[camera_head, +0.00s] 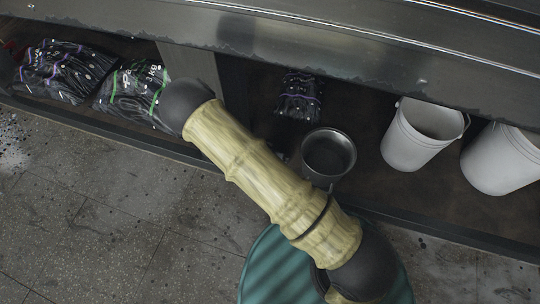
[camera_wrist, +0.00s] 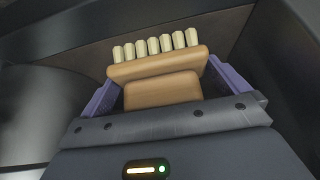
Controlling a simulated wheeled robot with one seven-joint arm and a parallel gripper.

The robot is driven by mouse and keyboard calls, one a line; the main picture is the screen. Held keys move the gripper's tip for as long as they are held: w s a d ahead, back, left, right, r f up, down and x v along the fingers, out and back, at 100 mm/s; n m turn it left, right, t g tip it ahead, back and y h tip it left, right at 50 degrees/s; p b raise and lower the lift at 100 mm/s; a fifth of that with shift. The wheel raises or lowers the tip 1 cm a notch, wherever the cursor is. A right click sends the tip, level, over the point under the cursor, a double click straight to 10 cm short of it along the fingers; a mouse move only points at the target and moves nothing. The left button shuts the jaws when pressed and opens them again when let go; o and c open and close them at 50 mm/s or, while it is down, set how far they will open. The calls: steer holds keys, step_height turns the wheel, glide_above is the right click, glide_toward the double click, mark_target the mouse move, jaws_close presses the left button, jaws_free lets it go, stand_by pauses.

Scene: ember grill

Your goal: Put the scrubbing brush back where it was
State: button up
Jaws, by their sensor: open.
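The scrubbing brush shows in the wrist view as an orange-brown wooden block (camera_wrist: 158,66) with a row of cream bristles (camera_wrist: 155,46) along its far edge. My gripper (camera_wrist: 161,73) is open, with one purple finger on each side of the brush's nearer block. That block lies between the fingers, and I cannot tell whether either finger touches it. Behind the brush is a dark brown surface. In the head view I make out neither the brush nor my gripper; my arm crosses the middle of that picture.
Under the steel counter (camera_head: 330,35), the low shelf holds a dark metal pot (camera_head: 328,154), two white buckets (camera_head: 410,140) and a small dark purple-striped bag (camera_head: 299,96). Larger bags (camera_head: 62,70) lie at the left. A post (camera_head: 190,62) divides the shelf. The tiled floor (camera_head: 95,215) in front is clear.

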steer(key=p+v, duration=0.7)
steer(key=v, duration=0.5)
stand_by(0.6)
